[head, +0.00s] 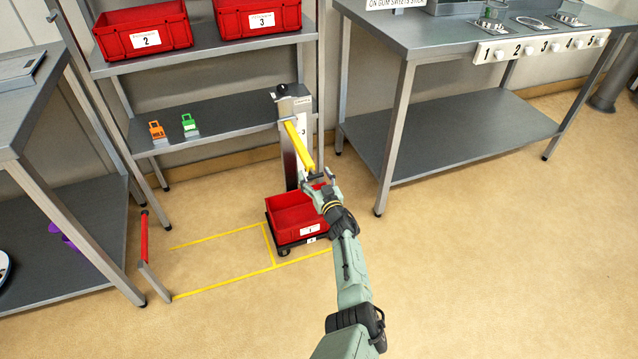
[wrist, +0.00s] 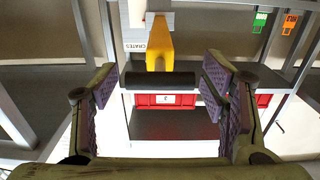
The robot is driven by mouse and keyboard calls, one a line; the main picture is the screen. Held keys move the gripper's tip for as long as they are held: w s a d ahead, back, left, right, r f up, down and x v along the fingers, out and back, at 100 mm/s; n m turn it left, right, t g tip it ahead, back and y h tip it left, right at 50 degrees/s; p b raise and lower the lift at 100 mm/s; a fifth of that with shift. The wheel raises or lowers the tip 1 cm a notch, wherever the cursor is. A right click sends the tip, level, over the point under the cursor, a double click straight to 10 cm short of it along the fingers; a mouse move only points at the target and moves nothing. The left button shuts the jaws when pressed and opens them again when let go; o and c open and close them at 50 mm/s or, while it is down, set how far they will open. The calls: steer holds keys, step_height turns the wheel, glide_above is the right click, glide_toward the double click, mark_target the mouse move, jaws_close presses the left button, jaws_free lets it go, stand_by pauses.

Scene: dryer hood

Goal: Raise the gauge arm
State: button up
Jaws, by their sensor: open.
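The yellow gauge arm (head: 299,146) is hinged on a grey post (head: 292,100) and slopes down toward me. In the wrist view the yellow arm (wrist: 160,42) ends in a dark crosswise grip (wrist: 160,81). My gripper (head: 318,177) is at this lower end of the arm. Its padded fingers (wrist: 160,90) are open, one on each side of the dark grip, with its ends near the pads. I cannot tell whether the pads touch it. The grip is partly hidden by my gripper in the head view.
A red crate (head: 292,222) sits on a low dark base below my gripper, beside yellow floor lines. A shelf (head: 225,120) with orange and green tags stands behind on the left. A steel table (head: 440,35) stands at right. Open floor lies in front.

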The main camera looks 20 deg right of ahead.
steer(key=s, duration=1.1)
steer(key=shift+s+d, duration=0.2)
steer(key=shift+s, duration=0.2)
